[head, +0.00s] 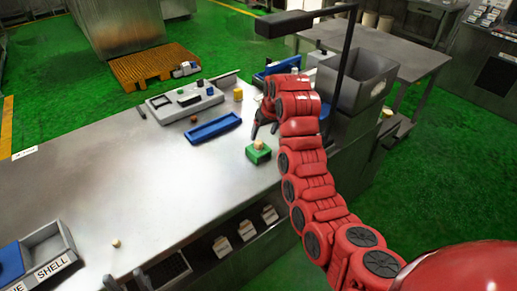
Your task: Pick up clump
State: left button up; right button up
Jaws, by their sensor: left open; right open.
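I cannot tell for sure which item is the clump. A small tan lump (259,144) sits on a green block (258,155) near the table's right edge. Another small tan lump (115,244) lies alone on the near left of the table. My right gripper (264,128) is open, with dark fingers pointing down just beyond the green block. It looks empty and is apart from the tan lump. The red arm hides part of the table's right end.
A blue tray (214,129) and a grey tray with small parts (185,101) lie toward the back. A dark lamp post (345,65) and a grey bin (355,82) stand at right. A bin marked SHELL (52,262) is at near left. The table's middle is clear.

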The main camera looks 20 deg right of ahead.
aim_at(260, 143)
jog(key=x, duration=0.2)
jog(key=shift+w+f+b, duration=0.15)
jog(key=shift+f+b, duration=0.2)
jog(key=shift+b, duration=0.05)
jog(key=shift+w+f, duration=0.15)
jog(key=shift+f, duration=0.1)
jog(key=p+x, duration=0.2)
jog(key=x, duration=0.2)
jog(key=shift+w, duration=0.1)
jog(key=shift+w+f, duration=0.1)
jog(key=shift+f, duration=0.25)
grip_shut()
